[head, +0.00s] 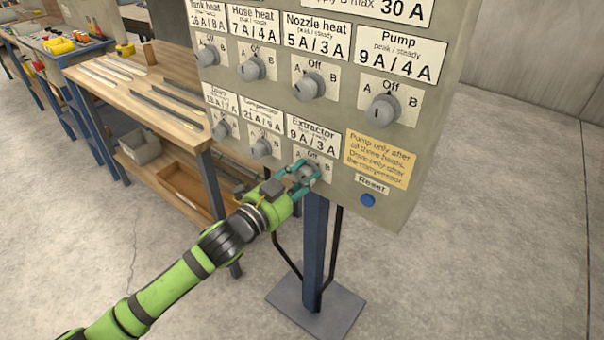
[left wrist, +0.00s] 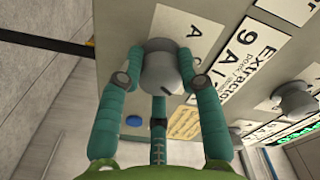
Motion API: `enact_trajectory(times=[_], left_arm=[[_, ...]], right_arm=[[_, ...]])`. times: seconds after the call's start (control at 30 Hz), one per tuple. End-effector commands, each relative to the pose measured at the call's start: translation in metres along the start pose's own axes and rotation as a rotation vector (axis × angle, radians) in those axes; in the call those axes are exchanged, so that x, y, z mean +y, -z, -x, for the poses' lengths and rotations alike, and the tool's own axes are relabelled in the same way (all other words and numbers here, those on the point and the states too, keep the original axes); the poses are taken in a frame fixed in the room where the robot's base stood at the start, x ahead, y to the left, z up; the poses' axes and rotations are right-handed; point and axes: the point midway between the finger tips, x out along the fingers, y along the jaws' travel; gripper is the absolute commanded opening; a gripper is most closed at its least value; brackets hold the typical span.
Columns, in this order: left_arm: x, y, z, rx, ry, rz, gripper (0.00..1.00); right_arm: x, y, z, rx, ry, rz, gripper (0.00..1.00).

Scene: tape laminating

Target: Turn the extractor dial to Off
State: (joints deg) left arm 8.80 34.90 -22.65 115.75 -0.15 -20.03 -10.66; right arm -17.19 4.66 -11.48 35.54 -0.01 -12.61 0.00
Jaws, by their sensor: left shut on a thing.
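The extractor dial (head: 309,174) is a grey round knob at the lower right of the panel's dials, under the label "Extractor 9 A / 3 A" (head: 313,133). Its plate shows A, Off and B. My left gripper (head: 302,173) has its teal fingers around the dial. In the left wrist view the dial (left wrist: 160,70) sits between the two fingertips, which are shut on its sides. A small dark mark shows on the dial's lower right edge there; I cannot tell for sure which position it points to. My right gripper is out of view.
The grey panel (head: 437,120) stands on a blue post (head: 315,250) with a floor plate. A blue reset button (head: 368,200) is at lower right. A wooden workbench (head: 120,85) stands behind left.

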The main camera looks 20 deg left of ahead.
Motion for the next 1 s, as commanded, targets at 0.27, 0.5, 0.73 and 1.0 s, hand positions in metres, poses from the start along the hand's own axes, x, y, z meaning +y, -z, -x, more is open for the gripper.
enact_trajectory(times=[0.27, 0.5, 0.73, 1.0], left_arm=[[-0.002, 0.001, 0.000, -0.002, 0.006, 0.233, 0.04], [-0.001, 0.000, 0.000, 0.002, 0.010, 0.425, 0.04], [0.000, 0.000, 0.000, 0.005, 0.014, 0.560, 0.04], [0.002, -0.001, 0.000, 0.006, 0.015, 0.640, 0.04]], right_arm=[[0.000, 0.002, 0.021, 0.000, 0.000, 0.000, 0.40], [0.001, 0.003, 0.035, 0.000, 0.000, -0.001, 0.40], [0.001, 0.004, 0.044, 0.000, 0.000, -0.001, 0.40], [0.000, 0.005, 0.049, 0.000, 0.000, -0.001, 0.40]])
